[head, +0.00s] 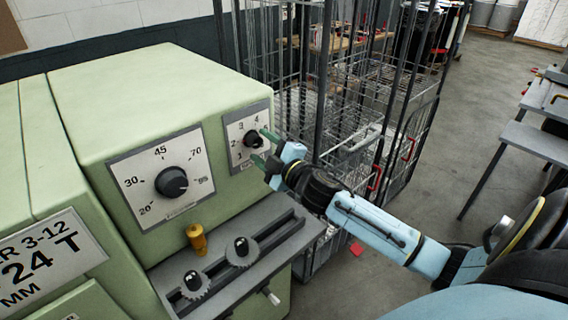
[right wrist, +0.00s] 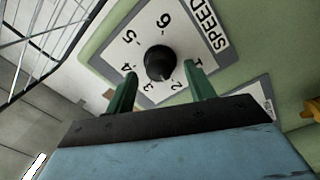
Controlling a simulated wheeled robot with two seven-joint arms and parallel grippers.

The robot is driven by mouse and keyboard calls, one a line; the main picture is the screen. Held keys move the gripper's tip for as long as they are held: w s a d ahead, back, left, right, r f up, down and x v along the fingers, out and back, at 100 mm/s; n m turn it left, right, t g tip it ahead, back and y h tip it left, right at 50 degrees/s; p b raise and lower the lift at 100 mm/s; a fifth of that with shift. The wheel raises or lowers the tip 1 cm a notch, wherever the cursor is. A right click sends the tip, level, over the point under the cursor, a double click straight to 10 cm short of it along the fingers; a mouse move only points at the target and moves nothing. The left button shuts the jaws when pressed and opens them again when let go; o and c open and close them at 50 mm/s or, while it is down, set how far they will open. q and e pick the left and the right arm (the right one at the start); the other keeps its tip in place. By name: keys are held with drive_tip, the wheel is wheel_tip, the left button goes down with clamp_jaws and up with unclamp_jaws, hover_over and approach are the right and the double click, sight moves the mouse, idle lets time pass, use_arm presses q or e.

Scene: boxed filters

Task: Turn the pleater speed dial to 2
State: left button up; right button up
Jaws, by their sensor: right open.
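The pleater speed dial (head: 253,139) is a small black knob on a pale numbered plate on the green machine's front. In the right wrist view the knob (right wrist: 160,61) sits among the numbers, with the word SPEED beside it. Where its pointer stands is too small to tell for sure. My right gripper (head: 258,146) is open in front of the plate. In the right wrist view its green fingers (right wrist: 161,84) are apart, one towards each side of the knob, with visible gaps. My left gripper is not in view.
A larger dial (head: 171,182), numbered from 20 upward, sits left of the speed dial. Below are a yellow knob (head: 197,238) and a grey slotted ledge (head: 220,270) with two black knobs. Wire cage carts (head: 345,140) stand close behind my right gripper.

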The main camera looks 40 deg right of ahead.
drive_tip(key=s+b, duration=0.1)
drive_tip(key=s, duration=1)
drive_tip(key=shift+d+f+b, duration=0.15)
drive_tip(key=shift+d+b, duration=0.1)
drive_tip(key=shift+b, duration=0.05)
drive_tip(key=shift+s, duration=0.1)
drive_tip(key=s+a+f+m+g, duration=0.65)
drive_tip(key=s+f+g, duration=0.2)
drive_tip(key=s, duration=0.25)
drive_tip(key=s+a+f+m+g, duration=0.5)
drive_tip(key=s+a+f+g, duration=0.2)
drive_tip(key=s+f, duration=0.3)
wheel_tip(320, 180, down, 28)
drive_tip(key=s+f+b, duration=0.1)
drive_tip(key=s+b, duration=0.1)
drive_tip(key=b, duration=0.3)
drive_tip(key=s+d+f+g+b, duration=0.1)
drive_tip(key=s+d+f+b, duration=0.1)
drive_tip(key=s+f, duration=0.6)
drive_tip(key=s+d+f+g+h+b, duration=0.1)
drive_tip(key=s+f+b, duration=0.1)
drive_tip(key=s+f, duration=0.6)
wheel_tip(320, 180, down, 3)
drive_tip(key=shift+s+d+f+n+b, duration=0.2)
drive_tip(key=shift+d+n+b, duration=0.15)
